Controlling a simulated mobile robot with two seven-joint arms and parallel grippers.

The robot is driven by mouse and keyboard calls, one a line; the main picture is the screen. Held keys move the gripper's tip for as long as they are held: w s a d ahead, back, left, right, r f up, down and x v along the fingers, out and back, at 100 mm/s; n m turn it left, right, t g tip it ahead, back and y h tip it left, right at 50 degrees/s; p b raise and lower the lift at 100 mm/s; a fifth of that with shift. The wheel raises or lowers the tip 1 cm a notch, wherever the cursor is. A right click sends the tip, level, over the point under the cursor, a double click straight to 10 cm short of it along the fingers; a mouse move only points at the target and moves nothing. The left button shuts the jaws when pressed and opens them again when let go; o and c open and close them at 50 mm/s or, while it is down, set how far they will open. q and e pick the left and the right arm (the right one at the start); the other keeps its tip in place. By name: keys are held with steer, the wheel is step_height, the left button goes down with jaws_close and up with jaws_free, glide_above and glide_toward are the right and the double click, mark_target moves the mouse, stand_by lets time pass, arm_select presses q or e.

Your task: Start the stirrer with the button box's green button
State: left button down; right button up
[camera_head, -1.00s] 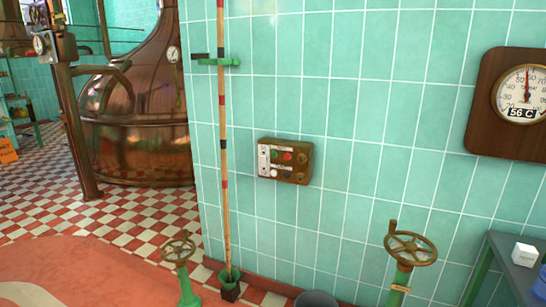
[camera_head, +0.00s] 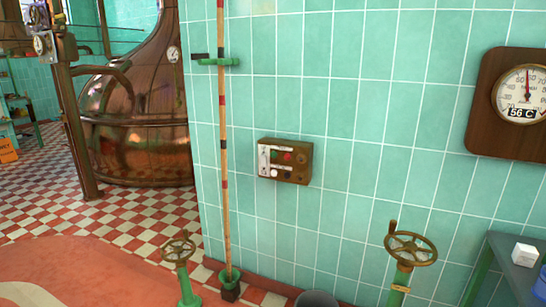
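The button box (camera_head: 298,172) is a small brown box fixed to the green tiled wall near the middle of the head view. Its front carries a few small buttons. The green button (camera_head: 273,155) looks dark green and sits at the upper left of the panel, beside a red button (camera_head: 287,157). A white button (camera_head: 274,172) is below it. A pale strip runs down the box's left side. The stirrer itself cannot be made out. Neither of my grippers shows in the head view.
A striped pole (camera_head: 224,140) stands against the wall left of the box. Two valve handwheels, one (camera_head: 178,249) at lower left and one (camera_head: 410,248) at lower right, stand in front of the wall. A copper kettle (camera_head: 140,110) is at the back left. A table (camera_head: 510,252) is at right.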

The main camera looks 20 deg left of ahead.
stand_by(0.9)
arm_select(q)
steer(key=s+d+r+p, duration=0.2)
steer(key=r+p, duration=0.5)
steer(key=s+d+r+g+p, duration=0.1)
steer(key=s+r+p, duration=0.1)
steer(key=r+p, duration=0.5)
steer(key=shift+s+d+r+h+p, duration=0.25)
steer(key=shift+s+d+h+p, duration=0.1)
steer(key=shift+p, duration=0.1)
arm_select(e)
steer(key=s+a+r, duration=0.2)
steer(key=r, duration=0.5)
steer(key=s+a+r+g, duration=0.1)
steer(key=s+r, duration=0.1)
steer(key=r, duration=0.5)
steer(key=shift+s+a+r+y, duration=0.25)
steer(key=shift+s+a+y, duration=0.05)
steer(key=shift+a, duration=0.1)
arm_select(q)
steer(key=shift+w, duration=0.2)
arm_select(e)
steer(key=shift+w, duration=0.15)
